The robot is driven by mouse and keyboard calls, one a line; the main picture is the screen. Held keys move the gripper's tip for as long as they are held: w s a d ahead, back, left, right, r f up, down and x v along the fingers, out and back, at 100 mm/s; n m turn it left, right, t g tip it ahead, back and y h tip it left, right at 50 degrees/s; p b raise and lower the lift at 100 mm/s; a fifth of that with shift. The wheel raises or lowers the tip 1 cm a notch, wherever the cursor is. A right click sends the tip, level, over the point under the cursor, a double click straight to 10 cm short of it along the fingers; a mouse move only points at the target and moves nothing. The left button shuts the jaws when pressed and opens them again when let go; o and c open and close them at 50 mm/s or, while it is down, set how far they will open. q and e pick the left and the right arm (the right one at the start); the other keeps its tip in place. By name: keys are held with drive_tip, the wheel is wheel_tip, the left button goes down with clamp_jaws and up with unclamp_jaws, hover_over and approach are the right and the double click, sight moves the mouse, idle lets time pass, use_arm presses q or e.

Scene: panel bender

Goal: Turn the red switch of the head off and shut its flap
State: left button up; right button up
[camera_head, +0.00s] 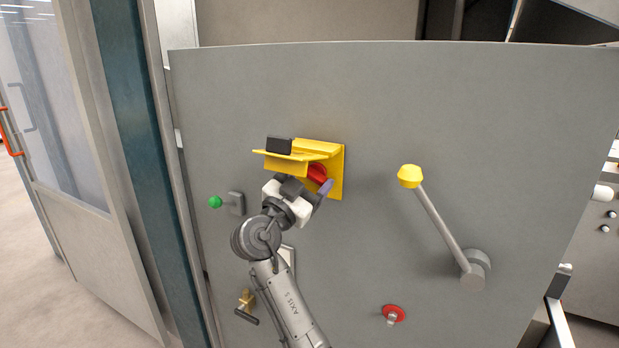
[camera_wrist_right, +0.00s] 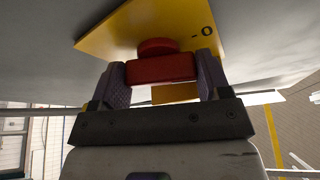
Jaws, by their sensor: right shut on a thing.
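The red switch (camera_head: 317,173) sits on a yellow plate (camera_head: 336,180) on the grey panel. Its yellow flap (camera_head: 285,163) with a black grip (camera_head: 279,145) is raised and sticks out above the switch. My right gripper (camera_head: 309,186) is at the switch, below the flap. In the right wrist view, the red switch bar (camera_wrist_right: 162,69) lies between the two fingers of the right gripper (camera_wrist_right: 162,78), and they are shut on it. A "0" mark shows on the yellow plate (camera_wrist_right: 185,22) there. The left gripper is not in view.
A lever with a yellow knob (camera_head: 410,176) stands out to the right. A green knob (camera_head: 215,202) is at left. A red round part (camera_head: 393,313) and a brass lock-like part (camera_head: 247,300) are lower down. The grey panel (camera_head: 480,110) is bare at upper right.

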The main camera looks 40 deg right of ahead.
drive_tip(key=n+t+p, duration=0.1)
drive_tip(key=n+t, duration=0.1)
drive_tip(key=n, duration=0.3)
drive_tip(key=shift+s+r, duration=0.1)
drive_tip(key=shift+n+t+y+p, duration=0.3)
drive_tip(key=shift+n+t+p, duration=0.2)
drive_tip(key=shift+n, duration=0.5)
drive_tip(key=o, duration=0.6)
drive_tip(key=shift+o, duration=0.2)
drive_tip(key=shift+a, duration=0.1)
